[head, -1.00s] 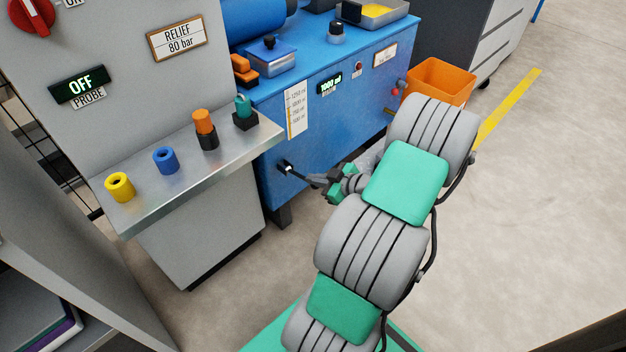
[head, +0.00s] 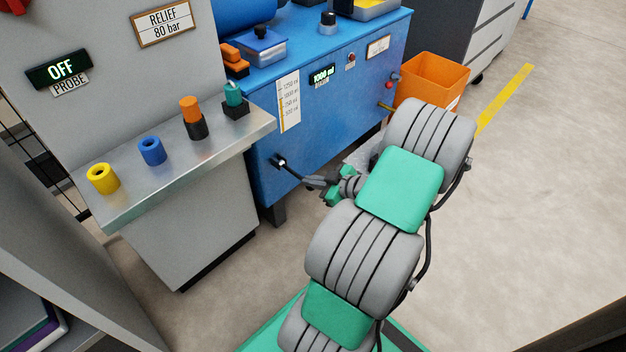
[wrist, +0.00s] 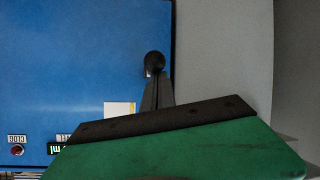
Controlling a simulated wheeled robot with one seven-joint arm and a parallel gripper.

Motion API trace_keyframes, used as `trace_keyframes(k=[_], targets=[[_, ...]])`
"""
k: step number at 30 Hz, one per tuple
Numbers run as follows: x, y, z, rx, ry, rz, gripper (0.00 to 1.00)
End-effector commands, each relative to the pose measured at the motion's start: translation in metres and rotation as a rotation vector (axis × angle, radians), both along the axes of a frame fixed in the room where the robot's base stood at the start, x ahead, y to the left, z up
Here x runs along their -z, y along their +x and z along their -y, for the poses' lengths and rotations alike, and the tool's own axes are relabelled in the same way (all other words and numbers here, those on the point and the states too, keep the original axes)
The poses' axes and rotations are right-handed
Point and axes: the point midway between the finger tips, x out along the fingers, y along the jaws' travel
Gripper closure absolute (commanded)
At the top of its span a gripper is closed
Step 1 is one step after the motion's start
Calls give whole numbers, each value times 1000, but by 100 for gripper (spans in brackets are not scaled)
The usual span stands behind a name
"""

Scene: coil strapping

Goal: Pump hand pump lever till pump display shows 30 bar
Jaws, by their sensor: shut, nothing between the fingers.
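A short dark lever with a round black knob (head: 280,161) sticks out of the front of the blue power unit (head: 330,135); I take it for the hand pump lever. The black knob (wrist: 154,62) also shows in the wrist view, just beyond my fingertips. My gripper (head: 306,180) is shut and empty, its dark fingers pointing at the lever. In the wrist view my shut gripper (wrist: 157,78) partly covers whatever lies below the knob. I cannot tell whether the fingers touch it. A green-lit display (head: 322,75) reads 1000 ml. No display in bar is legible.
A grey cabinet (head: 130,60) with an OFF probe display and a RELIEF 80 bar plate stands at left. Its metal shelf (head: 170,175) holds coloured sockets. An orange bin (head: 432,82) stands behind my arm. The floor at right is clear.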

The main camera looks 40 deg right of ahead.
Motion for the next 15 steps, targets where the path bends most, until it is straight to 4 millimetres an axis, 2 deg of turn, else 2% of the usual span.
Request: trace_keyframes(k=[1, 5, 8, 12, 13, 15], targets=[[14, -5, -2, 8, 14, -27, 100], [9, -4, -4, 7, 14, -26, 100], [-5, 0, -8, 2, 12, -21, 100], [-37, 11, -17, -4, 3, -5, 100], [-39, 7, -16, 1, 6, -4, 100], [-39, -14, -11, 8, 7, -4, 100]])
